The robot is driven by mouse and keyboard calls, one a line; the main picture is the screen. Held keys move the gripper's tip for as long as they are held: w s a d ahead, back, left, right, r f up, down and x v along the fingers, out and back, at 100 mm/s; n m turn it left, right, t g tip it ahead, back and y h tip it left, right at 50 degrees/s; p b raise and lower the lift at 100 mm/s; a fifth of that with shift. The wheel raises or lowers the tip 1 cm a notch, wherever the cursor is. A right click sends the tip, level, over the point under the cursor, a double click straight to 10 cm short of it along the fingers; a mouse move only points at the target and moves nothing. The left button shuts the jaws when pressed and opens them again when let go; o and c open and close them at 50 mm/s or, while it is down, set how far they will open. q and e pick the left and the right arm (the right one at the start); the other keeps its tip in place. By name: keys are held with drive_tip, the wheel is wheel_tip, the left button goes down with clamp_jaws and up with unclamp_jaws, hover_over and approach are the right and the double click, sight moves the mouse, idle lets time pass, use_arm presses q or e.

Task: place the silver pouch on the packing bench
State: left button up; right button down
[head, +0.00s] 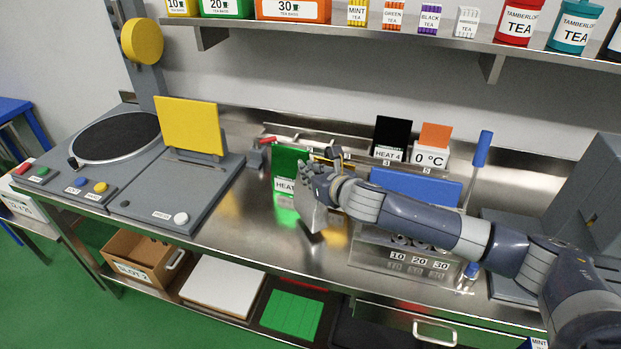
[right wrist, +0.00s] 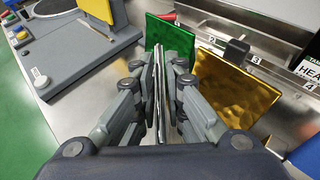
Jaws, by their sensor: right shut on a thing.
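The silver pouch (head: 311,212) hangs upright from my right gripper (head: 318,185), which is shut on its upper part. In the right wrist view the silver pouch (right wrist: 157,75) shows edge-on as a thin strip between the fingers of my right gripper (right wrist: 160,85). The pouch is over the steel packing bench (head: 255,240), in front of the green pouch. I cannot tell whether its lower edge touches the bench. My left gripper is not in view.
A green pouch (right wrist: 168,38) and a gold pouch (right wrist: 235,85) stand close ahead by numbered slots. A blue panel (head: 418,187) is to the right, partly behind my arm. A grey machine with a yellow plate (head: 187,124) is to the left. Bench between is clear.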

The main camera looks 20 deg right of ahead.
wheel_tip(320, 180, down, 2)
drive_tip(key=shift+f, duration=0.1)
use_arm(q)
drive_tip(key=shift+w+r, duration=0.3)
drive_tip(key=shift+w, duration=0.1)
use_arm(e)
drive_tip(key=shift+f, duration=0.15)
drive_tip(key=c, duration=1.7)
unclamp_jaws()
drive_tip(key=shift+f, duration=0.1)
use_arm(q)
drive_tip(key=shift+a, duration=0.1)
use_arm(e)
drive_tip(key=shift+o, duration=0.2)
drive_tip(key=shift+s, duration=0.15)
use_arm(q)
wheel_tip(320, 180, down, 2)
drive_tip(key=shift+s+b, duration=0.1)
drive_tip(key=shift+b, duration=0.75)
use_arm(e)
drive_tip(key=v, duration=1.2)
